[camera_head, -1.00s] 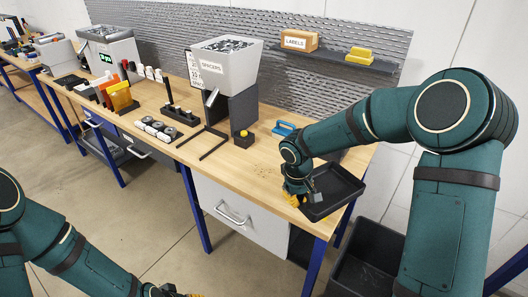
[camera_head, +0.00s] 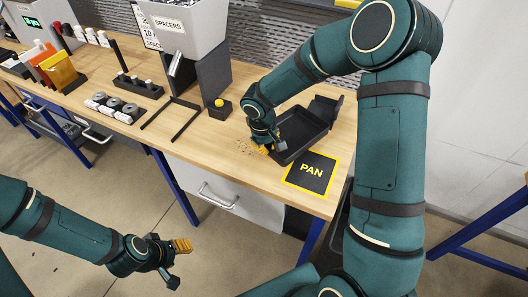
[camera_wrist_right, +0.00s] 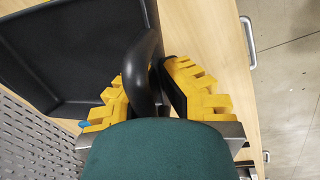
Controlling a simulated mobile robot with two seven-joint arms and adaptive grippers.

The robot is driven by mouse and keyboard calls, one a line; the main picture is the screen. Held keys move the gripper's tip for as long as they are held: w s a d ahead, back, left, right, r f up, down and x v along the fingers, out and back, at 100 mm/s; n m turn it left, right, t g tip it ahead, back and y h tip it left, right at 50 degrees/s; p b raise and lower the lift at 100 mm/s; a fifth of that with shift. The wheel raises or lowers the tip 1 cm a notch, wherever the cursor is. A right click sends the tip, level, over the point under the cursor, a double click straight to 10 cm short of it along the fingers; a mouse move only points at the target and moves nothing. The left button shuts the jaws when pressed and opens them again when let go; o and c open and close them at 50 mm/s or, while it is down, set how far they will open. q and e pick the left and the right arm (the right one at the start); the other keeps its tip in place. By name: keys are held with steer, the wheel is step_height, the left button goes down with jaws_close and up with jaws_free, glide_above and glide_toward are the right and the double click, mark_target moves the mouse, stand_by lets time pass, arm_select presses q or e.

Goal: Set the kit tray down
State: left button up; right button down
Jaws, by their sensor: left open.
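The kit tray (camera_head: 306,129) is a shallow black tray at the right end of the wooden bench, just behind a black PAN mark with a yellow border (camera_head: 311,174). It looks about level and low over the bench; I cannot tell whether it touches the top. My right gripper (camera_head: 266,149) is at the tray's near left side. In the right wrist view its yellow fingers (camera_wrist_right: 147,92) close on both sides of the tray's curved black handle (camera_wrist_right: 146,60). My left gripper (camera_head: 178,262) is open and empty, in front of the bench and clear of it.
A small dark block with a yellow top (camera_head: 220,108) stands left of the tray, near a grey SPACERS bin (camera_head: 185,30). A dark angular piece (camera_head: 325,107) shows behind the tray.

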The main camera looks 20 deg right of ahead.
step_height(320, 180, down, 4)
steer(key=shift+f, duration=0.2)
steer(key=shift+w+f, duration=0.1)
steer(key=shift+f, duration=0.2)
steer(key=shift+f+b, duration=0.1)
steer(key=shift+b, duration=0.2)
steer(key=c, duration=1.1)
jaws_free()
steer(key=shift+c, duration=0.2)
